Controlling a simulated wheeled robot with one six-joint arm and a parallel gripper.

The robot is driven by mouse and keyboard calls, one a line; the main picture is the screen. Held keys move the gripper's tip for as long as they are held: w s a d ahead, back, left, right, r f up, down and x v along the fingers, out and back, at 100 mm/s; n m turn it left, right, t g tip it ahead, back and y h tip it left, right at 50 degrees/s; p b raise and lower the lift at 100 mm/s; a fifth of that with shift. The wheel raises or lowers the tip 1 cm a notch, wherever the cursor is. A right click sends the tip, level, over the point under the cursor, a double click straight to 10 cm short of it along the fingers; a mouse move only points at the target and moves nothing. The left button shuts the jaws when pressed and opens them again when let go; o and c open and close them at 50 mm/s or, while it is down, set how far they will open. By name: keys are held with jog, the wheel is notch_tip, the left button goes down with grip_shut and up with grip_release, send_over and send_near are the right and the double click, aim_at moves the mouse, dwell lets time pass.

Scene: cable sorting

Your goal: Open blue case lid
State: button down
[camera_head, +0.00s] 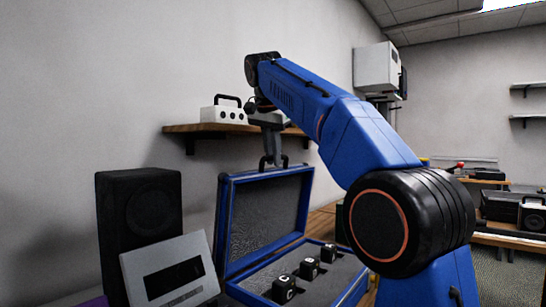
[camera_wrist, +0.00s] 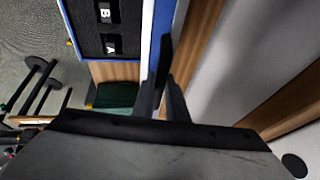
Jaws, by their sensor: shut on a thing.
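The blue case (camera_head: 240,290) lies on the wooden bench with its lid (camera_head: 262,212) standing up, close to upright. The grey lining inside the lid faces the camera. My gripper (camera_head: 273,163) is at the top edge of the lid, shut on it; the fingers hide the exact contact. In the wrist view, the fingers (camera_wrist: 169,85) meet at the blue lid edge (camera_wrist: 163,25). Several black lettered blocks (camera_head: 308,268) sit in the grey foam of the case base; two of them, B and A (camera_wrist: 110,43), show in the wrist view.
A black speaker (camera_head: 140,225) and a tilted grey panel with a dark screen (camera_head: 170,270) stand left of the case. A wooden shelf (camera_head: 195,129) with a white device (camera_head: 223,114) is on the wall behind my gripper.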

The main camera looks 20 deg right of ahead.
jog(key=shift+f, duration=0.1)
jog(key=c, duration=1.8)
grip_release()
jog(key=shift+w, duration=0.1)
jog(key=shift+o, duration=0.2)
jog(key=v, duration=0.7)
jog(key=shift+r, duration=0.3)
jog(key=shift+a, duration=0.1)
